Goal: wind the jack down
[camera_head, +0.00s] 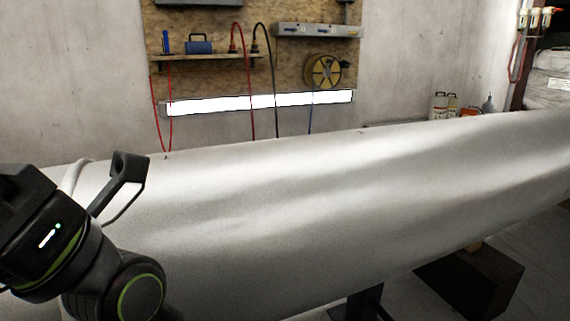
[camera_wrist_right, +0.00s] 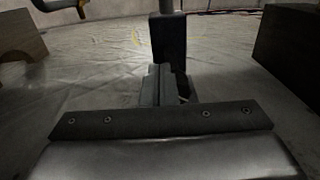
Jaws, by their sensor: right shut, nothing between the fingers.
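In the right wrist view, a grey metal post (camera_wrist_right: 167,5) comes down at the top centre, in line with a dark upright block (camera_wrist_right: 168,40); I cannot tell for sure whether these are the jack. My right gripper (camera_wrist_right: 165,80) points toward the dark block, shut and empty; I cannot tell whether it touches it. A yellow and dark bent handle (camera_wrist_right: 62,5) shows at the top left, apart from the gripper, mostly cut off.
Blocks stand left (camera_wrist_right: 18,45) and right (camera_wrist_right: 290,50) in the wrist view, with sheeted floor (camera_wrist_right: 100,60) between.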

